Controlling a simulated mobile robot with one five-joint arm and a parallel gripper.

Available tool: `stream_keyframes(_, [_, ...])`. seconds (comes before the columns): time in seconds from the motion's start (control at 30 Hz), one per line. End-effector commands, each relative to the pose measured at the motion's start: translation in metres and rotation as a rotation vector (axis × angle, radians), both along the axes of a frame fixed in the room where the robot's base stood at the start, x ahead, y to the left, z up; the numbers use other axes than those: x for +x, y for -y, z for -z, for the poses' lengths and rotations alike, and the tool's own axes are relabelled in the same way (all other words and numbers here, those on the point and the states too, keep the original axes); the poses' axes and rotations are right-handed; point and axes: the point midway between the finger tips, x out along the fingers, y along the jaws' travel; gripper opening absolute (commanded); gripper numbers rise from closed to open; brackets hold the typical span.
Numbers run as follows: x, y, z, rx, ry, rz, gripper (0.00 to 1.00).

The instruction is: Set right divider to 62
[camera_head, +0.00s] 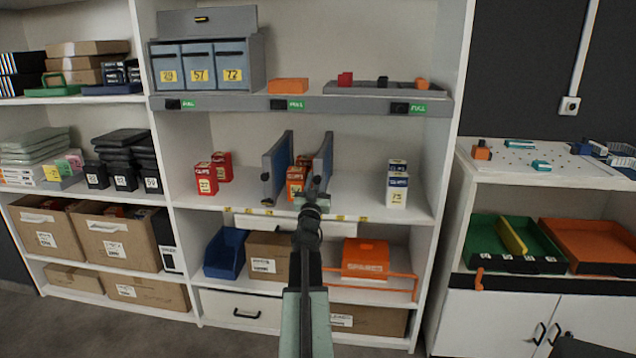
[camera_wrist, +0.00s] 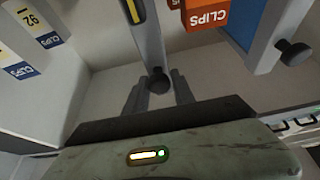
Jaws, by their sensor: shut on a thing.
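The right divider (camera_head: 326,158) is a blue upright panel on the middle shelf, with orange CLIPS boxes (camera_head: 296,181) to its left and blue-and-white boxes (camera_head: 397,186) farther right. My gripper (camera_head: 313,194) is at its front lower edge. In the wrist view the divider's grey edge (camera_wrist: 150,38) ends in a dark round knob (camera_wrist: 158,82), and my gripper's fingers (camera_wrist: 158,90) are shut on it. The left divider (camera_head: 277,166) stands left of the orange boxes with its own knob (camera_wrist: 296,53). Yellow marks (camera_head: 340,217) line the shelf front; their numbers are unreadable.
Red boxes (camera_head: 207,180) stand left of the left divider. Bare shelf (camera_head: 358,203) lies between the right divider and the blue-and-white boxes. The upper shelf's lip (camera_head: 240,104) runs above; a blue bin (camera_head: 225,254) and orange case (camera_head: 365,258) sit below.

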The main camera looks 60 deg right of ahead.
Motion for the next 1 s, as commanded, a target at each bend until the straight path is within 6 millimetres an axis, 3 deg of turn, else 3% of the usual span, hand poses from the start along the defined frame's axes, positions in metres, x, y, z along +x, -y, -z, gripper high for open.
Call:
stream_keyframes(0.03, [0.008, -0.002, 0.000, -0.001, -0.009, -0.010, 0.00])
stream_keyframes(0.07, [0.006, -0.002, 0.000, -0.001, -0.009, -0.008, 0.39])
stream_keyframes(0.1, [0.005, -0.001, 0.000, -0.001, -0.008, -0.006, 0.47])
stream_keyframes(0.53, [-0.006, -0.003, 0.004, 0.000, -0.004, 0.004, 0.47])
stream_keyframes(0.9, [-0.027, -0.061, 0.030, 0.000, -0.006, 0.003, 0.47])
stream_keyframes(1.0, [-0.028, -0.067, 0.031, 0.000, -0.006, 0.002, 0.47])
